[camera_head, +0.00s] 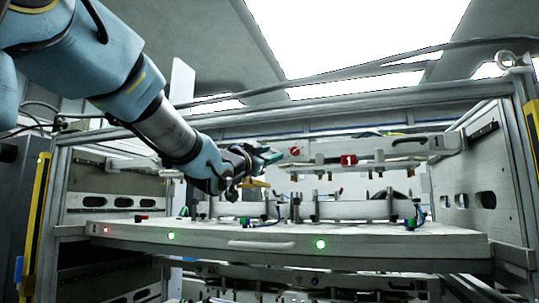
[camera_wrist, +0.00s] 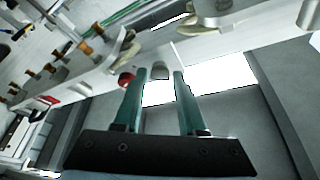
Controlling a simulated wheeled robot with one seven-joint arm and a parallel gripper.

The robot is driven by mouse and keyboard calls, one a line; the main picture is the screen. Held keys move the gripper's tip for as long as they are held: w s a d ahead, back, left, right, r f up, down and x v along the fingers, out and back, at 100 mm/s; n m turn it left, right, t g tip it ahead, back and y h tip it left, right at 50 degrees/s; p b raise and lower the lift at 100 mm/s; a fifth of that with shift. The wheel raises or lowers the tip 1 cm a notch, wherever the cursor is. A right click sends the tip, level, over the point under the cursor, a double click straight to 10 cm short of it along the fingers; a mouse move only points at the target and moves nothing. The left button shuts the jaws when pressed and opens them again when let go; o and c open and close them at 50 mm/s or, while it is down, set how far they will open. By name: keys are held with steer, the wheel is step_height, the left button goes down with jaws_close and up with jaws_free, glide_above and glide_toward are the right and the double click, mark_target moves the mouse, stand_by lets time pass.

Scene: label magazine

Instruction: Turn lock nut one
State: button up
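A small red knob (camera_head: 295,151) sits on the long light-coloured bar at the back of the frame; in the wrist view a red knob (camera_wrist: 126,79) shows just left of the left finger. A grey rounded knob (camera_wrist: 160,71) shows between the fingertips, below the bar's edge. I cannot tell for sure which of these is lock nut one. My gripper (camera_head: 268,157) is at the bar's left end, just left of the red knob. In the wrist view its two green fingers (camera_wrist: 160,76) are apart, with the grey knob beyond or between them; contact cannot be told.
The bar (camera_head: 393,145) carries a red block marked 1 (camera_head: 348,160) and several brass pegs underneath. Below it a white tray table (camera_head: 200,234) carries clamps and green lights. Metal frame posts and side panels stand left and right.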

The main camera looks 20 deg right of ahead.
steer(key=o, duration=0.3)
steer(key=v, duration=1.1)
stand_by(0.3)
